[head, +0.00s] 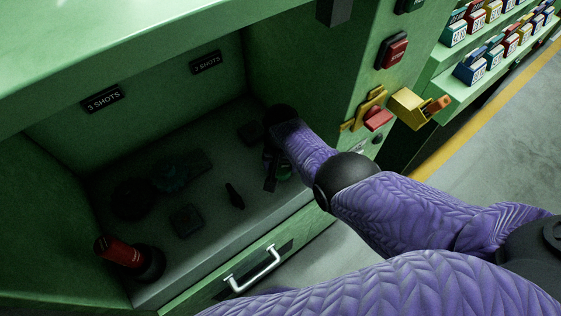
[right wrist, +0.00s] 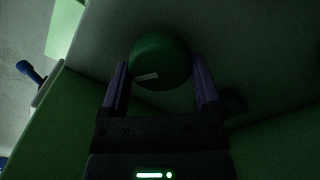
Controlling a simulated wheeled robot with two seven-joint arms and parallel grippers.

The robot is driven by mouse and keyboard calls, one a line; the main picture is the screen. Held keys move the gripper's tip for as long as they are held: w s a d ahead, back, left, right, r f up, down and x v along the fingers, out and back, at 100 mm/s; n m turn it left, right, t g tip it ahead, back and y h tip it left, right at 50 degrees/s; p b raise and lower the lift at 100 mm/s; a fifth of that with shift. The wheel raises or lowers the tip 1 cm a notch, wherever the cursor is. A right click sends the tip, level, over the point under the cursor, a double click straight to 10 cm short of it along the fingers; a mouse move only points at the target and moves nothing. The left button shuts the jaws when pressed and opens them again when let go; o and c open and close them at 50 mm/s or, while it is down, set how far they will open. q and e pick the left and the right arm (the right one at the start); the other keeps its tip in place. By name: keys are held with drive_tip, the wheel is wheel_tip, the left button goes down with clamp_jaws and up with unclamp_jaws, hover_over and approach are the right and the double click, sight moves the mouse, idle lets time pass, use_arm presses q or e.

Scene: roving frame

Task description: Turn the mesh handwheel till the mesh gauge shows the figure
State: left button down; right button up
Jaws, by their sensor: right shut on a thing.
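A round green knob with a pale mark on its face, which looks like the mesh handwheel (right wrist: 160,60), sits between the fingers of my right gripper (right wrist: 160,90) in the right wrist view. The fingers are shut on its two sides. My left gripper is not in view.
The recess floor holds several dark objects and a red cylinder (head: 118,251) on a black base. Two "3 SHOTS" labels (head: 102,99) are on its back wall. A drawer handle (head: 252,270) is below. Red stop button (head: 391,52) and yellow switch box (head: 412,108) are right.

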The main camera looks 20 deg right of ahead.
sight(281, 166)
drive_tip(key=m, duration=0.5)
drive_tip(key=shift+w+m, duration=0.1)
drive_tip(key=shift+m, duration=0.2)
idle(0.4)
drive_tip(key=o, duration=1.1)
drive_tip(key=shift+c, duration=0.2)
wheel_tip(281, 166, up, 10)
drive_tip(key=p, duration=0.8)
drive_tip(key=shift+d, duration=0.1)
